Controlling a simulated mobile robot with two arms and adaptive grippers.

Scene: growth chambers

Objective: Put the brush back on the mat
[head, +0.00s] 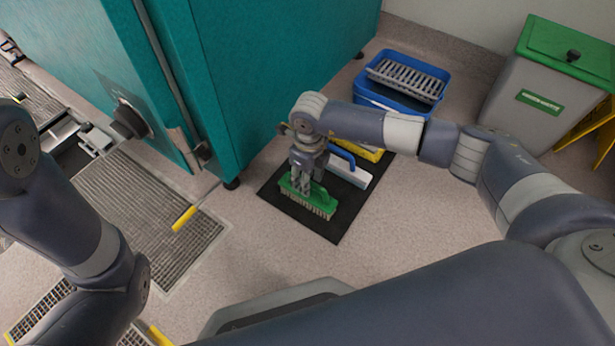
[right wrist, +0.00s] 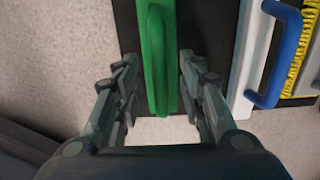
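The green brush (head: 322,202) with pale bristles is at the near-left part of the black mat (head: 343,221). It looks bristles-down on the mat. My right gripper (head: 303,190) is lowered over the brush from above. In the right wrist view, the green brush (right wrist: 158,60) lies between the two fingers of my right gripper (right wrist: 158,75), with a visible gap on each side. The fingers are open. The mat (right wrist: 207,25) shows on both sides of the brush. My left arm is at the left of the head view; its gripper is out of sight.
A blue-handled squeegee-like tool (head: 350,172) and a yellow brush (head: 367,152) lie farther back on the mat. Behind them is a blue tub (head: 364,95) with a grey grate. A teal chamber (head: 262,70) stands left; a grey bin with green lid (head: 565,50) stands right.

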